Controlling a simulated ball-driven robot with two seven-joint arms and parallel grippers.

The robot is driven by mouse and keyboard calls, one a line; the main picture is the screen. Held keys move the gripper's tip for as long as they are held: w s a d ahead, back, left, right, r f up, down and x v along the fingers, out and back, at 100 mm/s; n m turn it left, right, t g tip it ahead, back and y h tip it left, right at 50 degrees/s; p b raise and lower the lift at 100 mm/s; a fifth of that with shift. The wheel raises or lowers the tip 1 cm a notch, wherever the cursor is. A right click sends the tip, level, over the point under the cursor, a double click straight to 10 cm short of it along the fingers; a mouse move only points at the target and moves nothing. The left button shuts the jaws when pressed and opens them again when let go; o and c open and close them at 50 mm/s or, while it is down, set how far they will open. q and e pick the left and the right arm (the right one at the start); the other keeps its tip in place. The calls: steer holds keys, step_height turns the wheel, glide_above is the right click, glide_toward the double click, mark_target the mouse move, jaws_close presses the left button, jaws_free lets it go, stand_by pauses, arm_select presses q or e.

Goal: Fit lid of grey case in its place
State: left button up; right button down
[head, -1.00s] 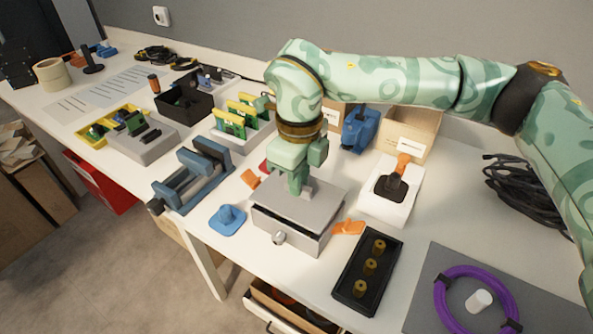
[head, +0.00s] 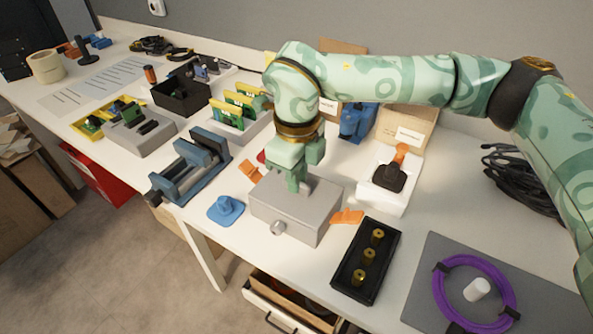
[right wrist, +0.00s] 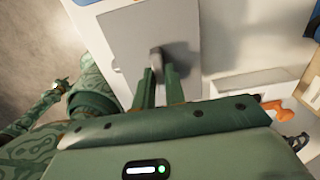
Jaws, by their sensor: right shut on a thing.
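The grey case (head: 268,214) stands near the table's front edge, with a round knob on its front. Its flat grey lid (head: 322,197) lies over the top, with no clear gap showing along the front. My right gripper (head: 298,187) points down and is shut on the lid's upright handle. In the right wrist view the lid (right wrist: 122,40) spreads out beyond the fingers (right wrist: 159,76), and the handle (right wrist: 155,58) is at their tips. The fingers partly hide the handle. My left gripper is not in the head view.
A blue knobbed piece (head: 226,209) lies left of the case, and orange pieces (head: 347,217) lie beside it. A black tray (head: 347,276) with brass parts is at front right. A white box (head: 397,204) stands behind, right. A blue-grey fixture (head: 190,168) stands left.

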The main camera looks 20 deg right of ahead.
steer(key=shift+f, duration=0.1)
steer(key=c, duration=1.4)
jaws_free()
step_height(320, 180, up, 6)
steer(key=p, duration=0.2)
steer(key=shift+p, duration=0.3)
arm_select(q)
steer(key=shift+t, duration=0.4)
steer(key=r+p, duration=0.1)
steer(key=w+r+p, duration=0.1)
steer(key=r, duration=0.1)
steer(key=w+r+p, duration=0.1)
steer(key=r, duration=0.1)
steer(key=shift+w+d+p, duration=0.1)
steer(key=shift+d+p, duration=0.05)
steer(key=shift+p, duration=0.2)
arm_select(e)
step_height(320, 180, up, 10)
steer(key=shift+r, duration=0.15)
